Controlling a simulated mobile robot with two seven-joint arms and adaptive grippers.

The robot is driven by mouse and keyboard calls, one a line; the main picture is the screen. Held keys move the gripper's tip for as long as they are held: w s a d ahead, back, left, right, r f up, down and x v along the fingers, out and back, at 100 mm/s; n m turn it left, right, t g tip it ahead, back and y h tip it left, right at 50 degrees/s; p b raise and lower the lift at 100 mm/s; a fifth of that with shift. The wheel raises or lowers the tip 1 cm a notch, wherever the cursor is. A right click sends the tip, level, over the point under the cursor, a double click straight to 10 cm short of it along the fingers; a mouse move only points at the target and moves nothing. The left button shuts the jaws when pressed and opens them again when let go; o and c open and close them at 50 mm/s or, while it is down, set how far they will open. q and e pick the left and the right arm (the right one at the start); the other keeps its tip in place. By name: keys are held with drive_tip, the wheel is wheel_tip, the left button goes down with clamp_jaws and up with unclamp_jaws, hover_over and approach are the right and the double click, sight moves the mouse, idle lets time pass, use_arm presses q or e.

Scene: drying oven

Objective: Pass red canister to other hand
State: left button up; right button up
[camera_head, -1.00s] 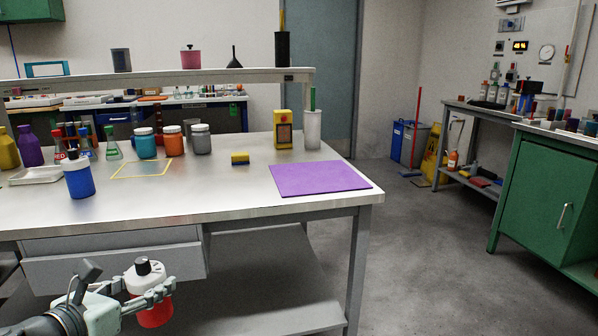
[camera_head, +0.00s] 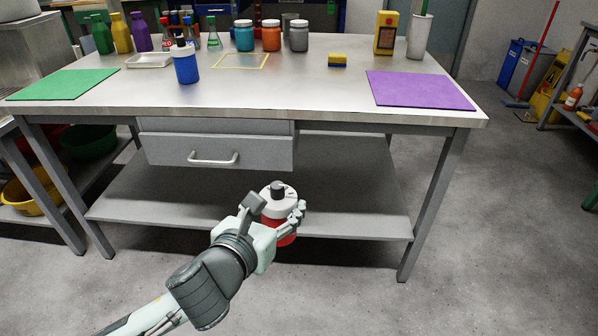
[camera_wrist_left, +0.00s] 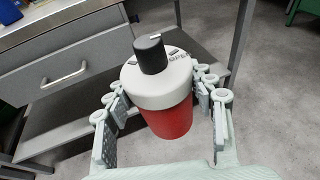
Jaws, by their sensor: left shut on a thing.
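The red canister (camera_head: 281,212) has a white lid with a black cap and a red body. My left gripper (camera_head: 284,215) is shut on it and holds it roughly upright in front of the table, below the level of the tabletop. In the left wrist view the canister (camera_wrist_left: 168,121) sits between the two fingers of the left gripper (camera_wrist_left: 165,105), with its cap toward the camera. Part of its body is hidden by the fingers in the head view. My right gripper is in neither view.
The metal table (camera_head: 300,95) stands ahead, with a drawer (camera_head: 215,150) and a lower shelf (camera_head: 340,205). Open floor is at right.

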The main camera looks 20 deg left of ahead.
use_arm(q)
drive_tip(key=d+r+m+g+h, duration=0.2)
drive_tip(key=d+m+g+h, duration=0.2)
drive_tip(key=d+m+h, duration=0.2)
drive_tip(key=d+r+m+g+h, duration=0.3)
drive_tip(key=d+m+h, duration=0.3)
drive_tip(key=d, duration=0.3)
drive_tip(key=shift+d+r+g+h, duration=0.2)
drive_tip(key=shift+d+g+h, duration=0.15)
drive_tip(key=shift+g, duration=0.25)
drive_tip(key=shift+s+m, duration=0.1)
drive_tip(key=shift+m, duration=0.2)
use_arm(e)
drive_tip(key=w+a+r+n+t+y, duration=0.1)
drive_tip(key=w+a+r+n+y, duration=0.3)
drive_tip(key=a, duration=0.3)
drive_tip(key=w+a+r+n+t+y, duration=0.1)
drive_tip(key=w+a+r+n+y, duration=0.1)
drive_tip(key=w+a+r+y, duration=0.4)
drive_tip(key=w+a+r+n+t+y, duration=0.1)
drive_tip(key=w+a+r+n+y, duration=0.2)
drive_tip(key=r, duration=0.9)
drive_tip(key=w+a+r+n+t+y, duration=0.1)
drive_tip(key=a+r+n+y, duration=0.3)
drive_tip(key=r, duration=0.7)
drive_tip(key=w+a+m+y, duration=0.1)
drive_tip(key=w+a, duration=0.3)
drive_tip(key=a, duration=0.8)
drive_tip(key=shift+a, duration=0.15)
